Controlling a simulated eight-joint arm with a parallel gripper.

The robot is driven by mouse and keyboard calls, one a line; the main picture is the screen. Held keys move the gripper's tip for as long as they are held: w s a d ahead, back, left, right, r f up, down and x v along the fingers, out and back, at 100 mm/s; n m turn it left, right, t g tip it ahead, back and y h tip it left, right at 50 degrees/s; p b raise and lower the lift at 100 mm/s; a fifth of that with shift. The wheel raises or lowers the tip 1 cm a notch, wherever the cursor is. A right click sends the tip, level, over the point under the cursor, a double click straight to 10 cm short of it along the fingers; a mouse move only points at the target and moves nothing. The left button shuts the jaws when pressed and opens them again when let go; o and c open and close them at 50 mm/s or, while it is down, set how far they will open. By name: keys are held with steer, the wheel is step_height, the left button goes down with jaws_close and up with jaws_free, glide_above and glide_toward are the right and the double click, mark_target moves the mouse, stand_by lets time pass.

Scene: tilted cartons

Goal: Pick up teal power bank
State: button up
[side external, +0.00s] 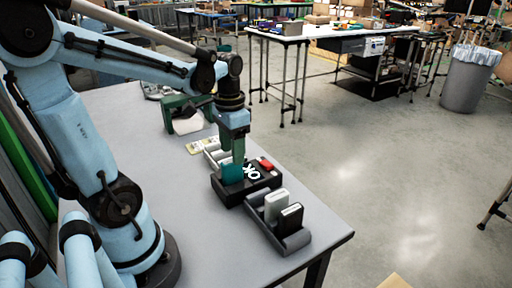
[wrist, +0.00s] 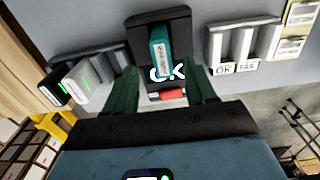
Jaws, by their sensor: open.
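The teal power bank (side external: 231,174) stands upright in a black fixture (side external: 229,194) marked OK, with a red part (side external: 266,164) on it. In the wrist view the teal power bank (wrist: 160,48) is near the top middle, ahead of the red part (wrist: 168,94). My gripper (side external: 238,158) points down over the fixture, just behind the teal power bank in the side view. In the wrist view my gripper (wrist: 163,74) has its two green fingers spread wide, with the power bank's line running between them. Nothing is held. Exact fingertip height is hard to tell.
A dark grey tilted carton (side external: 264,226) with a white and a black power bank stands at the table's near right. Another grey carton (wrist: 210,44) lies on the other side of the fixture. A green and white object (side external: 184,118) stands farther back. The front tabletop (side external: 205,250) is clear.

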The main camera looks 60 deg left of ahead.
mark_target(231, 161)
steer(key=shift+s+a+f, duration=0.1)
steer(key=shift+a+f, duration=0.05)
steer(key=shift+f, duration=2.95)
steer(key=c, duration=1)
steer(key=shift+r, duration=0.1)
